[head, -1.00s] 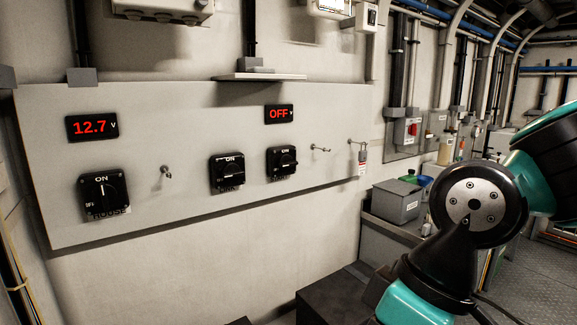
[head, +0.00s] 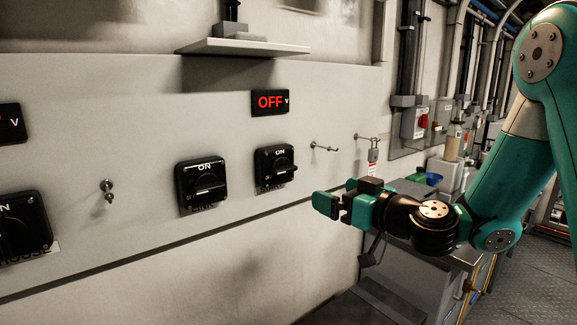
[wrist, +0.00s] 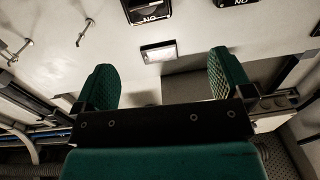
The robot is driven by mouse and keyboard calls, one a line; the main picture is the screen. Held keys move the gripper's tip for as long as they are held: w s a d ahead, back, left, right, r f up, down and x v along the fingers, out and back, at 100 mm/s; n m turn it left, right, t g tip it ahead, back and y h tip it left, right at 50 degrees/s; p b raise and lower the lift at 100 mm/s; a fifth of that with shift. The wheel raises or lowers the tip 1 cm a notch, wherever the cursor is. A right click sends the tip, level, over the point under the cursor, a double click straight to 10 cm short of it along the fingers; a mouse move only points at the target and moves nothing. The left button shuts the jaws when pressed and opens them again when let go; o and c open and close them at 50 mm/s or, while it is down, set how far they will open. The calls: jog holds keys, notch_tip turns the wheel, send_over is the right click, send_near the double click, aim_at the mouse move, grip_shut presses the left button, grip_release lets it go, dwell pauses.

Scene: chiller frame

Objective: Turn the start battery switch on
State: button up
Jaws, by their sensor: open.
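The switch under the display reading OFF (head: 270,102) is a black square rotary switch (head: 275,168) marked ON at its top. Its label below is too small to read; I take it as the start battery switch. Its handle lies roughly sideways, off the ON mark. In the wrist view, upside down, this switch (wrist: 150,10) is cut by the top edge. My gripper (head: 338,197) is open and empty, to the right of the switch and a little lower, apart from it. Its two green fingers (wrist: 160,64) stand wide apart in the wrist view.
A similar switch (head: 201,186) is to the left, and the HOUSE switch (head: 22,228) is farther left. A peg (head: 106,191) and hooks (head: 324,147) stick out of the panel, one holding a padlock (head: 373,155). A shelf (head: 243,47) juts out above.

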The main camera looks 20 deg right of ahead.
jog(key=p, duration=0.5)
send_near(288, 169)
jog(key=shift+t+h, duration=0.3)
jog(key=shift+h, duration=0.1)
jog(key=p+x, duration=0.7)
jog(key=x, duration=0.1)
jog(key=shift+a+r+p, duration=0.1)
jog(key=shift+a+p, duration=0.2)
jog(key=shift+p, duration=0.05)
jog(key=shift+w+a+f+m, duration=0.15)
jog(key=shift+w+f+m, duration=0.15)
jog(key=shift+w, duration=0.25)
jog(key=shift+r, duration=0.1)
jog(key=c, duration=0.9)
